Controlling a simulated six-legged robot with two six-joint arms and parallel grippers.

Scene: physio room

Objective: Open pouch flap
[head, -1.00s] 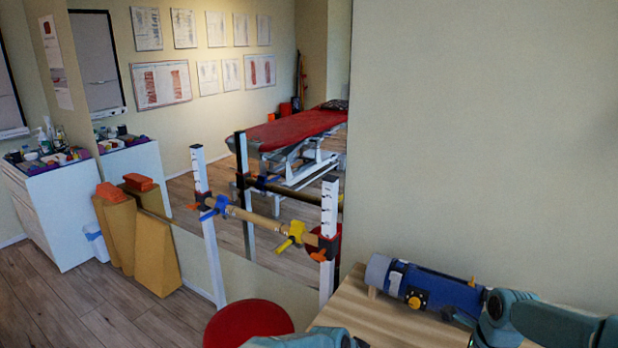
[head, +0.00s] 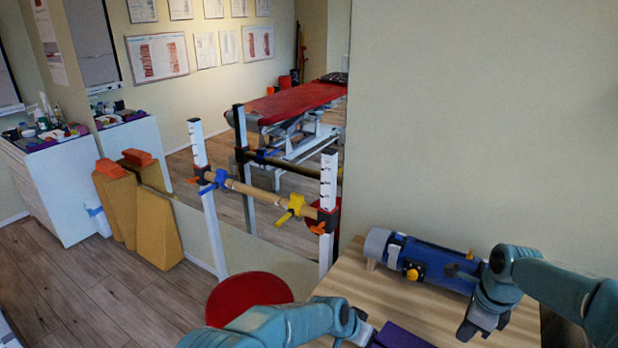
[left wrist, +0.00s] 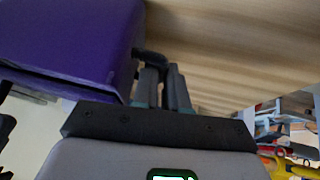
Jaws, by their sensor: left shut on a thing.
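A purple pouch (head: 402,336) lies on the wooden table at the bottom edge of the head view, partly cut off. In the left wrist view its purple side (left wrist: 70,35) fills the upper left. My left gripper (head: 362,336) is beside the pouch's left side in the head view. In the left wrist view its fingers (left wrist: 163,82) are close together at a small dark tab (left wrist: 150,57) at the pouch's edge, shut on it. The flap's state cannot be made out. My right gripper (head: 484,328) hangs to the right of the pouch, open and empty.
A blue cylinder (head: 425,262) with a grey end lies at the back of the wooden table (head: 345,283), against the wall. A red round stool (head: 248,294) stands left of the table. A rail stand (head: 260,196) is behind the stool.

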